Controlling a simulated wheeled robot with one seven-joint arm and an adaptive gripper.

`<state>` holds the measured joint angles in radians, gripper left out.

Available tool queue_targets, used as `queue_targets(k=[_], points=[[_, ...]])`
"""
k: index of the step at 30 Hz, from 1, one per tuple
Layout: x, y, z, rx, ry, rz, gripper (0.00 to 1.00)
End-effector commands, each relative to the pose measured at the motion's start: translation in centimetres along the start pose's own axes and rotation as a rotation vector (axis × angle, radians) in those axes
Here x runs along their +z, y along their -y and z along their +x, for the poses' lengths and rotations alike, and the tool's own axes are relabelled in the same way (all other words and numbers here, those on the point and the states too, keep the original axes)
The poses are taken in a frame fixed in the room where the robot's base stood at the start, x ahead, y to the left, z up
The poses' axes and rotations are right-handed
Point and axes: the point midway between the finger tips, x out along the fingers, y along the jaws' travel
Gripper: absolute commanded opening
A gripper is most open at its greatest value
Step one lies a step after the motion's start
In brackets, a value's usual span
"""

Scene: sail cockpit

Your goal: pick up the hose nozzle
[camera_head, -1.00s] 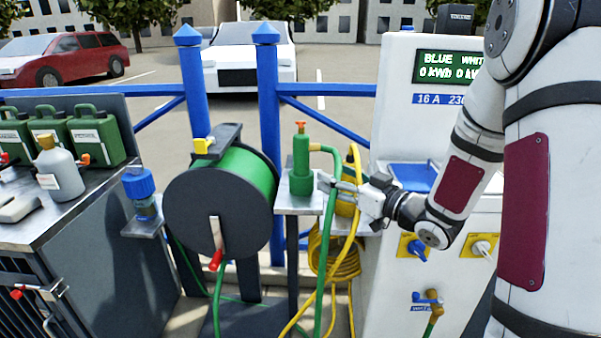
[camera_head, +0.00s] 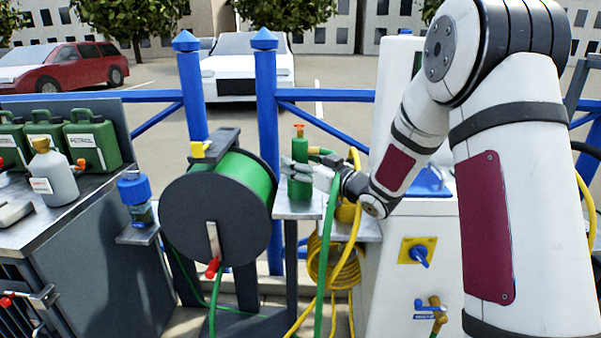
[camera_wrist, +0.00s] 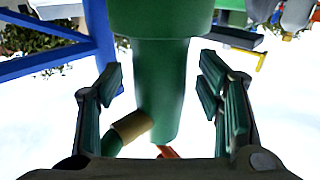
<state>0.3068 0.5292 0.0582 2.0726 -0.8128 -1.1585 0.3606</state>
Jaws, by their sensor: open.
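The hose nozzle (camera_head: 299,180) is a green upright cylinder with an orange tip. It stands on a small grey shelf (camera_head: 297,211) beside the hose reel, and a green hose (camera_head: 328,255) runs from it down past the shelf edge. My gripper (camera_head: 293,168) is at the nozzle from the right, its fingers overlapping the nozzle's middle in the head view. In the wrist view the nozzle (camera_wrist: 158,85) runs between the two open fingers, with a gap on each side. A tan collar (camera_wrist: 132,126) joins the hose to it. The fingers do not appear closed on it.
The dark hose reel (camera_head: 217,212) with green hose stands directly left of the shelf. A coiled yellow cable (camera_head: 335,262) hangs at the right, before the white charging post (camera_head: 400,270). Blue railing posts (camera_head: 266,130) stand behind. Green cans (camera_head: 92,145) are on the left cabinet.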

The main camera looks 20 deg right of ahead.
Motion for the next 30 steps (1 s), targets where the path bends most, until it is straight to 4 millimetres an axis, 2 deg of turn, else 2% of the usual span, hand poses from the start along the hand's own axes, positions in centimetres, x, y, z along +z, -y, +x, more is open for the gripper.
queue_targets(k=[8, 15, 16, 25, 30], points=[[0.0, 0.0, 0.2, 0.001, 0.001, 0.001, 0.58], [0.0, 0.0, 0.2, 0.001, 0.0, 0.0, 0.04], [0.0, 0.0, 0.2, 0.001, 0.0, 0.0, 0.0], [-0.2, 0.0, 0.2, 0.0, -0.003, -0.001, 0.0], [-1.2, 0.0, 0.2, 0.0, -0.004, -0.002, 0.0]])
